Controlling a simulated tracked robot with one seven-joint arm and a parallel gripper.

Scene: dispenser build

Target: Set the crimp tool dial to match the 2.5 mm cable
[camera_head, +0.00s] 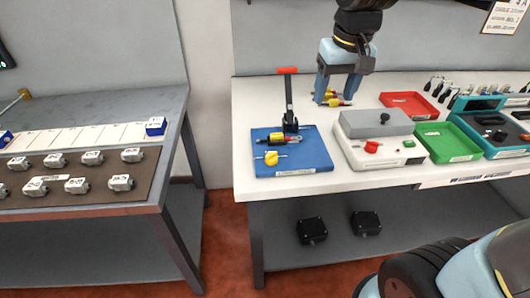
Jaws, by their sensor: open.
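My gripper (335,98) points down over the back of the white bench, its two light blue fingers apart. Small yellow and red pieces (333,99) lie on the bench between and below the fingertips; I cannot tell whether they touch. A lever tool with an upright black arm and red handle (289,71) stands on a blue mat (310,164). Yellow, black and red parts (279,139) lie at its base, and a yellow piece (271,157) lies in front. A grey-white box (360,157) has a red knob (372,147). The dial setting and cable sizes are unreadable.
A red tray (409,98), a green tray (446,150) and a teal case (484,138) stand to the right. Several small tools (440,87) stand behind. The left table (85,205) holds several grey blocks (121,183). Two black boxes (312,232) are on the lower shelf.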

